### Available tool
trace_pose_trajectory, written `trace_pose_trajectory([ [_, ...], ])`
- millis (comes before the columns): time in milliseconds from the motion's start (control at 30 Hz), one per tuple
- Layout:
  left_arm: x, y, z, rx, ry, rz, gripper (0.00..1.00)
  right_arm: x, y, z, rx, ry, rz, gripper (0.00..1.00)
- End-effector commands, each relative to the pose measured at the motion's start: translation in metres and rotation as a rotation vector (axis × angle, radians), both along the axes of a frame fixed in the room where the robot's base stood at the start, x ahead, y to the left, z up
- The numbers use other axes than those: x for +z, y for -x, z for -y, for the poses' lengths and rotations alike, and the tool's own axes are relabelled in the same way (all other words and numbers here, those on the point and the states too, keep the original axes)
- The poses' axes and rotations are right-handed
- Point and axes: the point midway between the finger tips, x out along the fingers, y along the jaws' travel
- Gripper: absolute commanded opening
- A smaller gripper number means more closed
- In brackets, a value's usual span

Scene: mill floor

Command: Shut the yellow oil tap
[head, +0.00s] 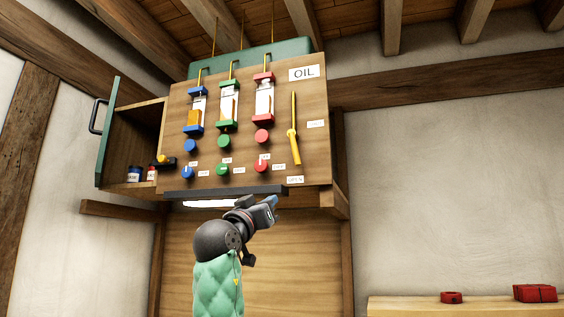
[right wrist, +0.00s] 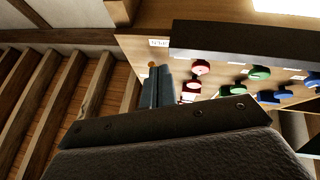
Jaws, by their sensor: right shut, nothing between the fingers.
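The yellow oil tap (head: 295,144) is a long lever on the right of the wooden OIL panel. It stands almost upright, its thick lower end just above the OPEN label (head: 295,180). A blank-looking label is to its right, its text too small to read. My right gripper (head: 270,203) is below the panel's lower edge, shut and empty, apart from the tap. In the right wrist view its fingers (right wrist: 158,86) point toward the panel's underside; a small orange-yellow end (right wrist: 152,64) shows just beyond them, probably the tap. My left gripper is out of view.
A dark ledge (head: 225,191) juts out under the panel, above my right gripper. Blue, green and red knobs (head: 262,166) sit left of the tap. A green cabinet door (head: 109,135) stands open at left. Red objects (head: 535,293) lie on a bench at lower right.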

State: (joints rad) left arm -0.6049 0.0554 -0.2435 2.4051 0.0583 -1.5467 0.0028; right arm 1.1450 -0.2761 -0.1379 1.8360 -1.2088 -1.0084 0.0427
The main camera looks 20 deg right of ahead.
Motion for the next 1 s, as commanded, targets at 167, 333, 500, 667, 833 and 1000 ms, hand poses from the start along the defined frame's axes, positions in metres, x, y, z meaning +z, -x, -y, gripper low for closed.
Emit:
trace_pose_trajectory([
  [167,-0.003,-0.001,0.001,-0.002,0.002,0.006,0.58,0.017,-0.003,-0.007,-0.172,0.164,0.043,0.00],
  [333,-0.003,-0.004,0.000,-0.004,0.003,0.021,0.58,0.035,0.009,-0.019,-0.270,0.297,0.099,0.00],
  [500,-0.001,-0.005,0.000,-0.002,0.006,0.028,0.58,0.043,0.013,-0.027,-0.268,0.351,0.132,0.00],
  [667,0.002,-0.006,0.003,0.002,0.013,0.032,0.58,0.043,0.013,-0.028,-0.262,0.353,0.139,0.00],
  [833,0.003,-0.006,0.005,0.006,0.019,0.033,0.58,0.043,0.013,-0.028,-0.262,0.351,0.139,0.00],
  [1000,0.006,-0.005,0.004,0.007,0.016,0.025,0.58,0.050,0.011,-0.024,-0.262,0.350,0.138,0.00],
])
